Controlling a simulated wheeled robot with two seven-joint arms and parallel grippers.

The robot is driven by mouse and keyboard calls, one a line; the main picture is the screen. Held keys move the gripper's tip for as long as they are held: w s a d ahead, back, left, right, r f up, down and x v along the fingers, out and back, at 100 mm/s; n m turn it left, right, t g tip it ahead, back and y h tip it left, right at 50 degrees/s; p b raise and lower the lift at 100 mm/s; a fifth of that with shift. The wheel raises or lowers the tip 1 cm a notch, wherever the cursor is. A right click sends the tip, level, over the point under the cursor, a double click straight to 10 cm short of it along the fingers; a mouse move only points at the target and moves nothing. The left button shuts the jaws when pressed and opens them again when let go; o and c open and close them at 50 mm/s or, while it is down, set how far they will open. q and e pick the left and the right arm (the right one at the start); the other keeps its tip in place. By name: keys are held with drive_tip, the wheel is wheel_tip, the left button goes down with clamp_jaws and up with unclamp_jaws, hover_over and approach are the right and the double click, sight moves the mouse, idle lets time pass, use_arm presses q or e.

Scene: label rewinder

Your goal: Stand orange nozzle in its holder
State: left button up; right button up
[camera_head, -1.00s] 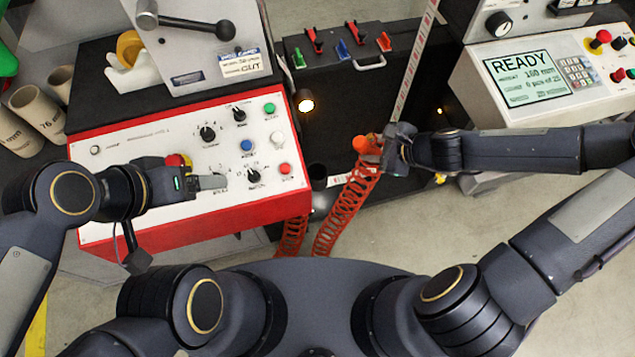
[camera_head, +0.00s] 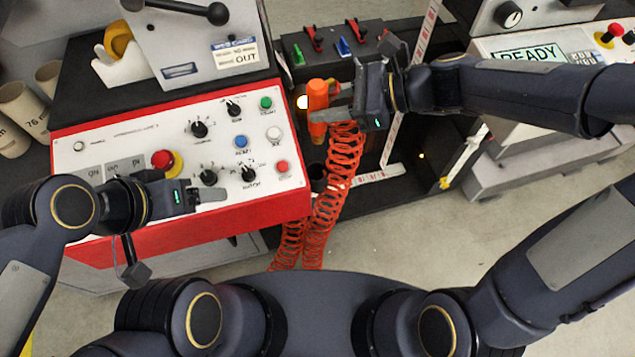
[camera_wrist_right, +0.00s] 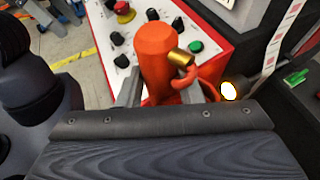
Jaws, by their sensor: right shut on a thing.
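The orange nozzle (camera_head: 318,97) is held upright by my right gripper (camera_head: 330,110), in front of the dark cabinet and right of the red-edged control panel. In the right wrist view the nozzle (camera_wrist_right: 157,62) stands between the two fingers and shows a brass tip on its right. A red coiled hose (camera_head: 333,185) hangs below it. A dark round opening (camera_head: 317,172) below the nozzle, beside the hose, may be the holder; I cannot tell. My left gripper (camera_head: 212,199) is over the panel's lower part, with its fingers seen edge-on.
The control panel (camera_head: 110,150) with knobs and buttons fills the left. A printed label strip (camera_head: 392,140) runs beside my right gripper. A machine with a READY screen (camera_head: 530,54) stands at the right.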

drive_tip(key=shift+s+f, duration=0.1)
drive_tip(key=shift+f, duration=0.2)
wheel_tip(320, 180, down, 17)
drive_tip(key=b, duration=0.4)
drive_tip(key=shift+a+r, duration=0.1)
drive_tip(key=o, duration=1.1)
